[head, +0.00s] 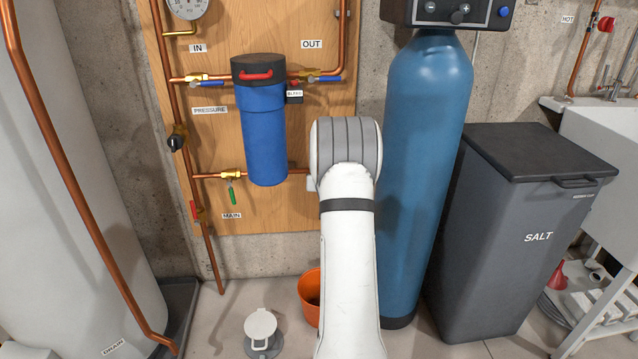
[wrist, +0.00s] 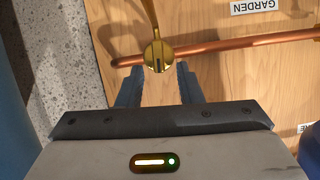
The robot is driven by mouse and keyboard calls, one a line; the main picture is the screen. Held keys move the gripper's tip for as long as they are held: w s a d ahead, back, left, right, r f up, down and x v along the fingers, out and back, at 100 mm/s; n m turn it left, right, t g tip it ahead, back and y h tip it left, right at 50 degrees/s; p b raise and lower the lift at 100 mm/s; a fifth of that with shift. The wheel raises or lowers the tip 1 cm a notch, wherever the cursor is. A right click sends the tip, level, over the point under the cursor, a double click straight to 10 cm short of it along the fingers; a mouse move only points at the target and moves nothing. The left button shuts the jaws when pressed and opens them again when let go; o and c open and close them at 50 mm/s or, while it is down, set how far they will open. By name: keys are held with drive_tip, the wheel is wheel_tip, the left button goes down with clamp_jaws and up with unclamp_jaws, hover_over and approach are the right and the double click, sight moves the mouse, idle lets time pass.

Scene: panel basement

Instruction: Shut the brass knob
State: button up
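The brass knob (wrist: 157,52) shows at the top middle of the wrist view, on a copper pipe that runs across the wooden board. A dark slot on its face runs up and down in that view, across the pipe. My gripper (wrist: 160,68) is open and empty, its two dark fingers on either side just below the knob. I cannot tell whether a fingertip touches it. In the head view my white arm covers the gripper and the knob.
The GARDEN label (wrist: 252,6) is upside down in the wrist view. In the head view, a blue filter housing (head: 262,130) hangs left of my arm, and a tall blue tank (head: 428,150) stands close on its right. An orange bucket (head: 309,290) is on the floor.

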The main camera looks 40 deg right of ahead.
drive_tip(key=shift+w+d+f, duration=0.1)
drive_tip(key=shift+w+d, duration=0.05)
drive_tip(key=shift+w, duration=0.15)
drive_tip(key=shift+c, duration=0.4)
